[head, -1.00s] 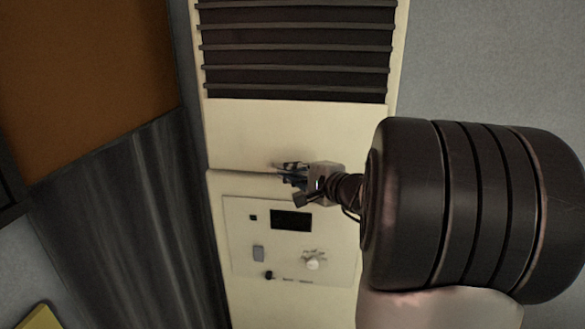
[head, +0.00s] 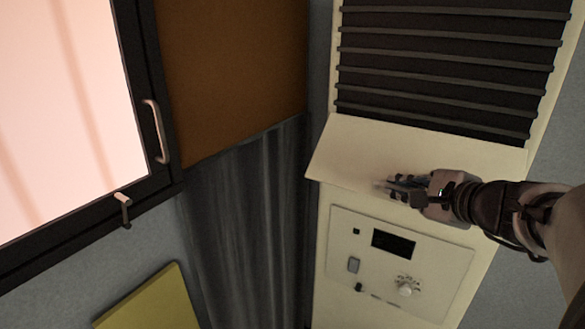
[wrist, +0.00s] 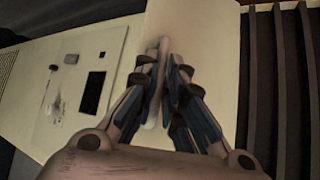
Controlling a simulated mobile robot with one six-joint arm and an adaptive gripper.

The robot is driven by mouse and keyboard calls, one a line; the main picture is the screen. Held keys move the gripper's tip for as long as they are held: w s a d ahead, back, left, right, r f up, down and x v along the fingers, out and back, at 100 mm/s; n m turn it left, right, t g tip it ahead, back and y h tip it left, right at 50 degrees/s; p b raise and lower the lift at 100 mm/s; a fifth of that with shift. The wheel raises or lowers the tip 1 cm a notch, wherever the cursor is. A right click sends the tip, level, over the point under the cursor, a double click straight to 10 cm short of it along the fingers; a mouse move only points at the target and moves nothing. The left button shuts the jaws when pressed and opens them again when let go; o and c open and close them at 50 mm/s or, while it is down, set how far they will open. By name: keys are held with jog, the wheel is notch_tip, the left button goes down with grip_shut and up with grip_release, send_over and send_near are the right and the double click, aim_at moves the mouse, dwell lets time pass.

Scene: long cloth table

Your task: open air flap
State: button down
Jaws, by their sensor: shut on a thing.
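The cream air flap (head: 345,148) is on the tall cream unit, below the dark slats. Its lower edge stands out from the unit's front, so it is tilted partly open. My gripper (head: 388,187) is at the flap's lower part, reaching in from the right. In the wrist view, my gripper (wrist: 157,80) has its fingers closed around a pale bar-like handle (wrist: 155,88) on the flap (wrist: 205,25). The fingers hide part of the handle.
Dark slats (head: 440,75) lie above the flap. A control panel (head: 440,275) with a dark display (head: 393,243) and a knob (head: 407,287) is below. Left are a dark-framed window (head: 165,160), grey curtain-like panel (head: 245,220) and yellow object (head: 150,305).

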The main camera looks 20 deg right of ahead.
jog(key=shift+s+a+r, duration=0.1)
jog(key=shift+s+r, duration=0.05)
jog(key=shift+r, duration=0.9)
jog(key=c, duration=2.1)
grip_release()
jog(key=o, duration=0.4)
jog(key=shift+w+d+f, duration=0.25)
jog(key=shift+a, duration=0.1)
jog(key=shift+f, duration=0.1)
